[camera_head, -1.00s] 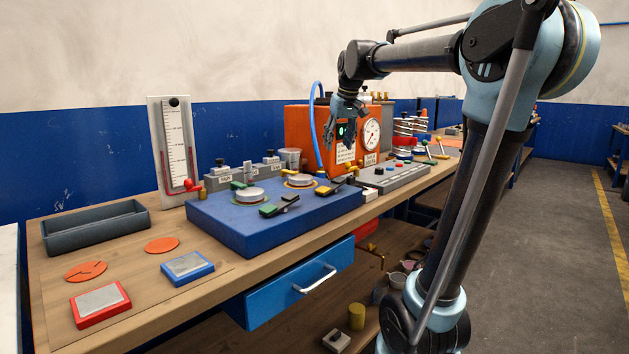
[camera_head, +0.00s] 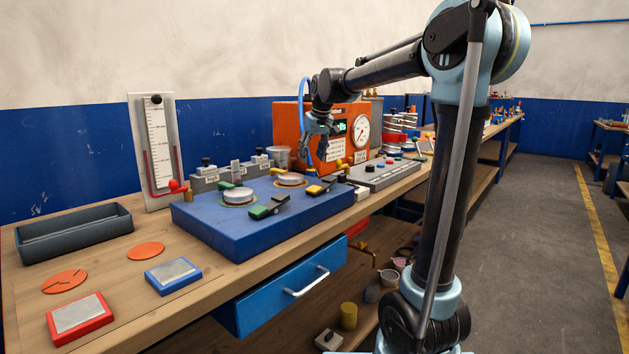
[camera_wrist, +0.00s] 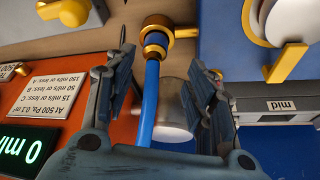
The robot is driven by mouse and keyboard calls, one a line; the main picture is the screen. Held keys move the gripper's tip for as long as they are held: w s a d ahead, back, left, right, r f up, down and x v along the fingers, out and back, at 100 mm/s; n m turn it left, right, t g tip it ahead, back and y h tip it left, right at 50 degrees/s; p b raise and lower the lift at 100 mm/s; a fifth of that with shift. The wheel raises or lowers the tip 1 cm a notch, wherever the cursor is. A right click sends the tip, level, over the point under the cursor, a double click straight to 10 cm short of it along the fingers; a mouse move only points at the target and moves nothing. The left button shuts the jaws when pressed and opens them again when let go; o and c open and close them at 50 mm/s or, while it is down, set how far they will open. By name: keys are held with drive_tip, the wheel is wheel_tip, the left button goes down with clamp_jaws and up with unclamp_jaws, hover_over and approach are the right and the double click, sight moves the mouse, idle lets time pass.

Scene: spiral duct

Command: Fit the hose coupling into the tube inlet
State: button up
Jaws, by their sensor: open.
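The blue hose (camera_head: 304,95) arches down in front of the orange box, behind my gripper (camera_head: 314,152). In the wrist view the blue hose (camera_wrist: 149,108) runs up between the two fingers to a brass coupling (camera_wrist: 157,38) with a dark opening or ring. My gripper (camera_wrist: 163,78) is open, fingers on either side of the hose and apart from it. The fingers point down above the far end of the blue block. The tube board (camera_head: 156,150) stands upright at the left, with a red valve (camera_head: 175,186) and brass fitting (camera_head: 189,195) at its foot. I cannot tell which opening is the inlet.
The orange box (camera_head: 285,120) with gauge stands close behind my gripper. The blue block (camera_head: 255,228) carries discs and levers. A grey cup (camera_wrist: 176,110) is close to the fingers. A dark tray (camera_head: 75,243) and colored pads lie at the left.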

sight(311, 166)
drive_tip(key=shift+w+d+x, duration=0.1)
drive_tip(key=shift+w+x, duration=0.1)
drive_tip(key=shift+x, duration=1.4)
drive_tip(key=shift+w+d+x, duration=0.1)
drive_tip(key=shift+w+x, duration=0.1)
drive_tip(key=shift+x, duration=1.45)
drive_tip(key=shift+r, duration=0.1)
clamp_jaws()
